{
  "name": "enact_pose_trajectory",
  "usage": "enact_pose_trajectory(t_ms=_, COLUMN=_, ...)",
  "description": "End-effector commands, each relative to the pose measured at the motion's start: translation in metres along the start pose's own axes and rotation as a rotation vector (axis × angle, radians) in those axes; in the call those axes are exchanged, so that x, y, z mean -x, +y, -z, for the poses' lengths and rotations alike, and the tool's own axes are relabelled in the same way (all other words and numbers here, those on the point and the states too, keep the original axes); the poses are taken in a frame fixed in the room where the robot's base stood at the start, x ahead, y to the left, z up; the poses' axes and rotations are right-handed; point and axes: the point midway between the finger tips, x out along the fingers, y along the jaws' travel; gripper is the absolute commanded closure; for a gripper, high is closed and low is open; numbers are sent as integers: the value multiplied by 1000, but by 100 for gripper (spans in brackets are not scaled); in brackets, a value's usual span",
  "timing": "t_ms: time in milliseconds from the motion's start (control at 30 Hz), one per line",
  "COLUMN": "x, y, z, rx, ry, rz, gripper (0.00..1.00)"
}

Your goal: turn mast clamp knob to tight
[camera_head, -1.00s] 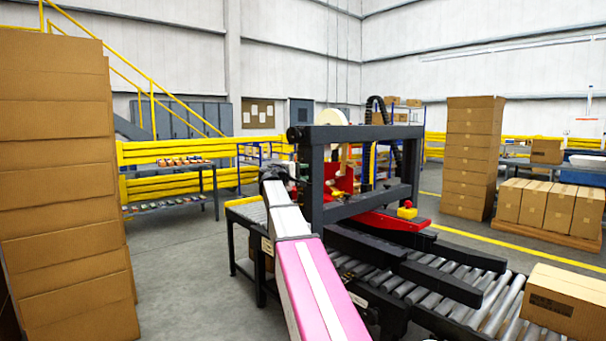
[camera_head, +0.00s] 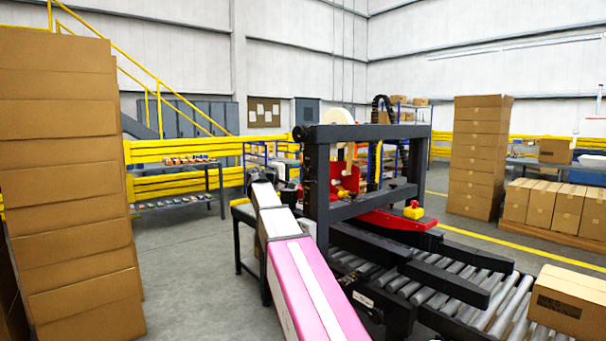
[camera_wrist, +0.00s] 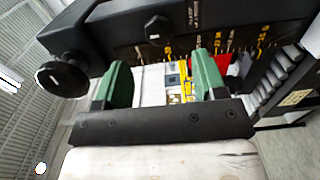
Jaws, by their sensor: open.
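The mast clamp knob appears to be the round black knob (camera_wrist: 62,78) at the left in the wrist view, on the end of a dark beam (camera_wrist: 200,30). In the head view a small black knob (camera_head: 298,132) shows at the upper left corner of the machine's dark frame (camera_head: 372,132). My gripper (camera_wrist: 160,78) has two green fingers set apart with nothing between them. The knob lies outside the left finger, clear of it. Any tight or loose marking on the knob cannot be read. In the head view my gripper is small and hard to make out beside the frame.
The frame stands over a roller conveyor (camera_head: 500,300) with a carton (camera_head: 570,303) at the right. A red plate with a yellow-based red button (camera_head: 414,209) sits beside the frame. Tall carton stacks stand at left (camera_head: 70,190) and right (camera_head: 477,160). Grey floor is clear at left.

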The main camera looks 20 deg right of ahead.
Motion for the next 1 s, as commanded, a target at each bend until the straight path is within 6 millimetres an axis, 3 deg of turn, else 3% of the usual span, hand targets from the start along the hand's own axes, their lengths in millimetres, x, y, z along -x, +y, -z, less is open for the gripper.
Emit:
enact_pose_trajectory(t_ms=100, x=17, y=0, z=0, rx=0, ry=2, rz=0, gripper=35)
enact_pose_trajectory(t_ms=233, x=26, y=0, z=0, rx=-1, ry=0, rz=0, gripper=35)
enact_pose_trajectory(t_ms=667, x=29, y=-4, z=-1, rx=-1, ry=1, rz=8, gripper=35)
enact_pose_trajectory(t_ms=767, x=31, y=-27, z=-6, rx=-4, ry=9, rz=53, gripper=35)
enact_pose_trajectory(t_ms=833, x=33, y=-59, z=-12, rx=-9, ry=19, rz=116, gripper=35)
enact_pose_trajectory(t_ms=1000, x=47, y=-162, z=-36, rx=-34, ry=38, rz=341, gripper=35)
